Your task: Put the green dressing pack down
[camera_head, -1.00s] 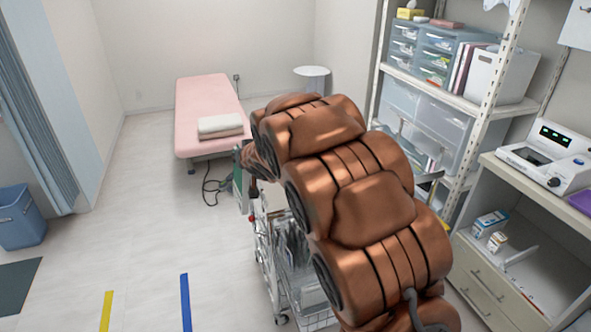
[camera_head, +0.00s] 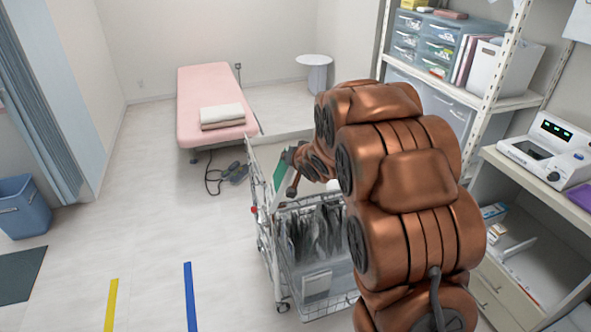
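The green dressing pack (camera_head: 280,174), a flat green piece with a pale edge, is in the head view at the end of my arm. My gripper (camera_head: 290,157) is small and partly hidden, but it appears shut on the pack, which is held upright over the left part of the wire trolley (camera_head: 262,222). I cannot tell whether the pack touches the trolley. My arm hides the trolley's right side.
The trolley's lower basket holds several grey packets (camera_head: 315,232). A pink bed (camera_head: 205,95) with folded towels (camera_head: 222,116) stands behind. Shelves (camera_head: 480,98) and a counter with a white device (camera_head: 548,150) are on the right. The floor at left is mostly clear.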

